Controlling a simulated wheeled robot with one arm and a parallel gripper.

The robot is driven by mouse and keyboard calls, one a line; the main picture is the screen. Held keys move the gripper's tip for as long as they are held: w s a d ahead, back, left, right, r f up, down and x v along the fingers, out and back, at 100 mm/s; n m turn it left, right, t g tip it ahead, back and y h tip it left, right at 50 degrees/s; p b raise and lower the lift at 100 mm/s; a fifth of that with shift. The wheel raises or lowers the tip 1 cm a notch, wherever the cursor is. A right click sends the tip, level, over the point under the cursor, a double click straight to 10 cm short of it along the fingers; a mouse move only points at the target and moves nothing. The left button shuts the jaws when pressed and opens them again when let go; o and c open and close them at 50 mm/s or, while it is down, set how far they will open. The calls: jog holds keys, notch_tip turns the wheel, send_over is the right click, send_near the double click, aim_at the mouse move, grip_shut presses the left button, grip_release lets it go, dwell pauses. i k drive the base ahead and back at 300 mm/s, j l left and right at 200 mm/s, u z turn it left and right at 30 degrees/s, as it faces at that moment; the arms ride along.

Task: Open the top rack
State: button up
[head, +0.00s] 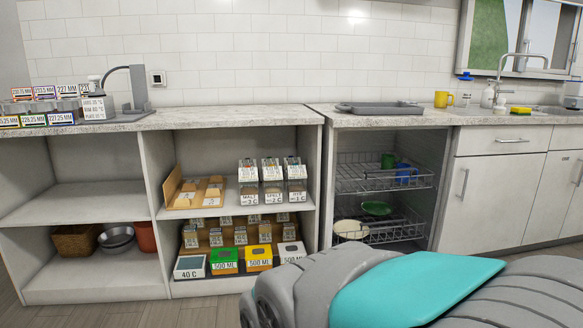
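The top rack (350,187) is a wire rack in the open-fronted bay under the counter, right of the shelves. It sits inside the bay, with its front edge near the opening. A green cup (388,160) and a blue mug (405,173) stand in it. A lower wire rack (400,236) below it holds a white plate (351,229) and a green bowl (376,208). My grey and teal arm fills the lower right, in front of the bay's lower part. My gripper's fingertips do not show.
Open shelves (90,196) at the left hold labelled boxes, bowls and a basket. White drawers and doors (500,141) with handles stand right of the bay. The countertop (230,115) above carries a grey tray (380,108) and a yellow mug (443,99). Bare floor shows at the lower left.

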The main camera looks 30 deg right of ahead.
aim_at(379, 171)
jog(key=i+j+z, duration=0.15)
jog(key=i, duration=0.3)
jog(key=i+j+z, duration=0.2)
jog(key=i, duration=0.25)
jog(key=i+j+z, duration=0.15)
jog(key=i, duration=0.25)
